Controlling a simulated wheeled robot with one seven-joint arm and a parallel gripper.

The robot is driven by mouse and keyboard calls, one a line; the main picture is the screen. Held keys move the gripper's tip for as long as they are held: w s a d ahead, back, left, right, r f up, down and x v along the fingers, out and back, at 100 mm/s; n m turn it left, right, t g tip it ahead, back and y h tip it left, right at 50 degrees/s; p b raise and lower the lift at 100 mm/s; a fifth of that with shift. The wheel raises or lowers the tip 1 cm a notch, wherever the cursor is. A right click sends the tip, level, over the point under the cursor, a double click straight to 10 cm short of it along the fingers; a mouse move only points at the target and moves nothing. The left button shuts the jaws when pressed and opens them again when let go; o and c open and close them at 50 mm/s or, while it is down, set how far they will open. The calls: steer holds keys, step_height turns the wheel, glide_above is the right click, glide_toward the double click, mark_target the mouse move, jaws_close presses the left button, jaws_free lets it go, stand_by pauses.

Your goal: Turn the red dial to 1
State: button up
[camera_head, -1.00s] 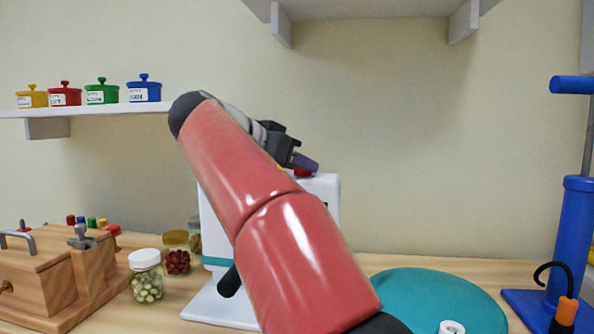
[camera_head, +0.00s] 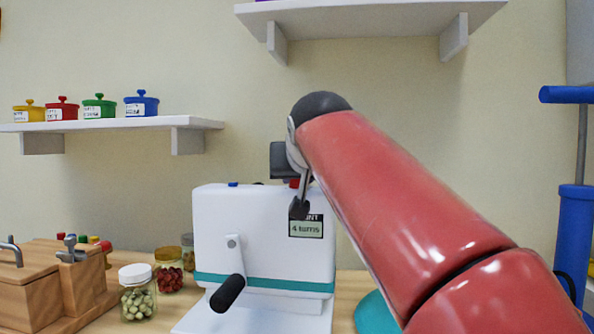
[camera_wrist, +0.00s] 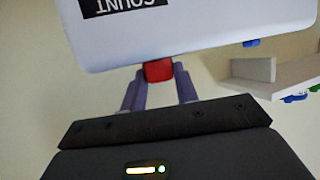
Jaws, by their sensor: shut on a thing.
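The white machine (camera_head: 262,215) stands on the table with a crank on its front and a teal band. Its red dial (camera_head: 294,183) sits on the top edge, mostly covered by my gripper and arm in the head view. In the wrist view the red dial (camera_wrist: 158,71) is between the two fingers of my gripper (camera_wrist: 159,80), which is shut on it. The dial's setting cannot be read. A dark label (camera_head: 306,226) on the machine's front reads "4 turns".
A blue button (camera_head: 233,184) is on the machine's top left. Glass jars (camera_head: 138,300) and a wooden box (camera_head: 30,285) stand to the left. A shelf with colored pots (camera_head: 141,104) is behind. A blue pump (camera_head: 575,235) is at the right; a teal disc (camera_head: 374,314) is partly hidden.

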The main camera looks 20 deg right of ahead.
steer(key=n+y+p, duration=0.2)
steer(key=y, duration=0.1)
steer(key=n+y+p, duration=0.1)
steer(key=shift+d+r+n+t, duration=0.25)
steer(key=shift+n+t, duration=0.05)
steer(key=n+y, duration=0.2)
steer(key=shift+d+f+y+p, duration=0.1)
steer(key=shift+d+y+p, duration=0.05)
steer(key=shift+y+p, duration=0.2)
steer(key=n+y, duration=0.1)
steer(key=n+g+y, duration=0.2)
steer(key=y, duration=0.1)
steer(key=shift+w+d+f+n, duration=0.15)
steer(key=shift+d+f+n, duration=0.15)
steer(key=shift+n, duration=0.1)
steer(key=shift+n+g+y, duration=0.7)
steer(key=shift+n+y, duration=0.25)
steer(key=shift+n, duration=0.05)
steer(key=o, duration=1)
steer(key=shift+r, duration=0.1)
steer(key=shift+v, duration=3.9)
